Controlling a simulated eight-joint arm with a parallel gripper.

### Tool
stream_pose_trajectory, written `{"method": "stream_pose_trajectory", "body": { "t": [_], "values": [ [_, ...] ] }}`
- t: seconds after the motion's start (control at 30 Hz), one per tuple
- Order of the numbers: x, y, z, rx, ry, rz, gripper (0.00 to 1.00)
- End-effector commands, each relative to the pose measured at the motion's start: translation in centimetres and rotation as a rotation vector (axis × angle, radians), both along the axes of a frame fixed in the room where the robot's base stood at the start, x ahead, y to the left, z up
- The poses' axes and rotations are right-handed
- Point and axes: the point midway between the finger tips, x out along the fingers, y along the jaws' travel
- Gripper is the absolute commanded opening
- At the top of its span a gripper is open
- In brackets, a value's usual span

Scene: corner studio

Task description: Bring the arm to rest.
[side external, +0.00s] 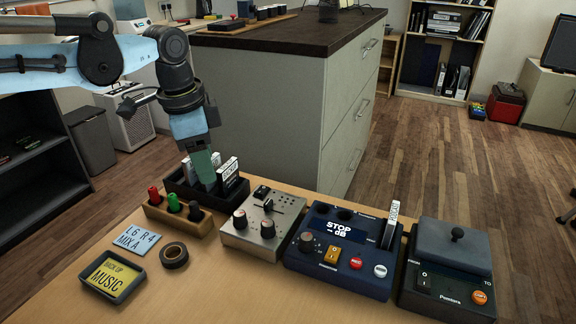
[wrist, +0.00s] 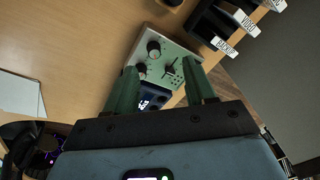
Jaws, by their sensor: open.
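My arm reaches in from the upper left in the side view. My gripper (side external: 205,172) points down over the back left of the desk (side external: 190,288), in front of a dark holder (side external: 178,188) with labelled cartridges (side external: 229,170). In the wrist view my gripper (wrist: 163,78) shows two green fingers spread apart with nothing held between them. A grey mixer box (side external: 264,222) lies beyond the fingers there (wrist: 165,58). Whether the fingertips touch the holder is hard to tell.
A wooden block (side external: 177,212) with coloured plugs, a tape roll (side external: 174,255), a blue card (side external: 137,239) and a MUSIC tray (side external: 111,274) lie at left. A blue STOP console (side external: 337,255) and a dark lidded box (side external: 450,262) stand at right. A tall cabinet (side external: 270,95) rises behind.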

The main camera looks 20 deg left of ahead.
Motion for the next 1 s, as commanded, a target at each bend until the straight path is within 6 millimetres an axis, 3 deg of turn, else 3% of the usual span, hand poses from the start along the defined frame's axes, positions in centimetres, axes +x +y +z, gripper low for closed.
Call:
{"method": "stream_pose_trajectory", "body": {
  "t": [0.27, 0.6, 1.0],
  "values": [
    [-4.7, 4.8, -0.1, -0.096, -0.169, 0.32, 0.55],
    [-10.0, 8.8, -3.0, -0.237, -0.361, 0.673, 0.55],
    [-11.6, 10.0, -4.6, -0.3, -0.432, 0.799, 0.55]
  ]
}}
